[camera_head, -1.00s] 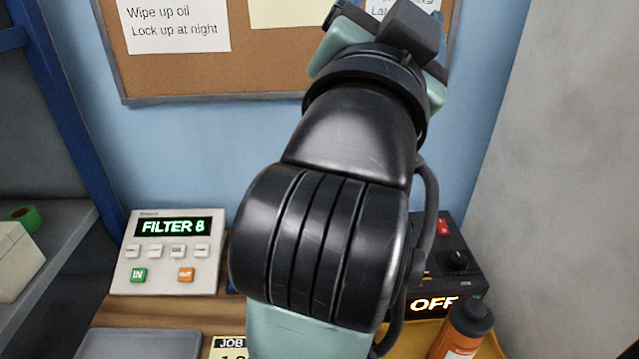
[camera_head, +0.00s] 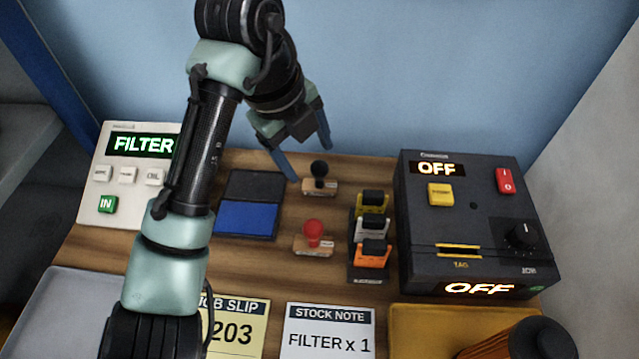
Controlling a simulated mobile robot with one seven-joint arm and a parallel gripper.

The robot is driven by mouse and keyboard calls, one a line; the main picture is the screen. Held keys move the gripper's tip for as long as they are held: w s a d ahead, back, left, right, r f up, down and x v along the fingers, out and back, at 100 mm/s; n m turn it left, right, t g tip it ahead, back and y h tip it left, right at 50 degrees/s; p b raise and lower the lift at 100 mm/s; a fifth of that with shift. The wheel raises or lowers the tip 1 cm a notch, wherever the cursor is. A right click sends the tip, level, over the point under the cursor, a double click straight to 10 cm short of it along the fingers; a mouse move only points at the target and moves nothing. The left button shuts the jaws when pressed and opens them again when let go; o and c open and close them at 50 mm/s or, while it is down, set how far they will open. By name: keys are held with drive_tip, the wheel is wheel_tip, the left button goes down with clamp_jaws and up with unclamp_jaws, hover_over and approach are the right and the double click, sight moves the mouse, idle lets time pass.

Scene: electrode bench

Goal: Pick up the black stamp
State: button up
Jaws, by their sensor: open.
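The black stamp (camera_head: 319,172) stands upright on the wooden bench top, with a round black knob on a small wooden base. My gripper (camera_head: 310,162) is open, its two blue fingers apart and pointing down. It hangs just above and behind the black stamp in the picture, with one finger to the left of the knob and the other beyond it. Nothing is between the fingers that I can make out, and I cannot tell the exact gap to the stamp.
A red stamp (camera_head: 313,236) stands in front. A dark control box (camera_head: 470,225) reading OFF fills the right side. Paper slips, a grey tray (camera_head: 60,310) and a yellow tray (camera_head: 425,325) lie in front.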

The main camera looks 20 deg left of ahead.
sight(317, 166)
drive_tip(key=x, duration=0.3)
drive_tip(key=w+x, duration=0.1)
drive_tip(key=x, duration=0.3)
drive_tip(key=shift+w+f, duration=0.1)
drive_tip(key=shift+w, duration=0.05)
drive_tip(key=shift+c, duration=0.2)
clamp_jaws()
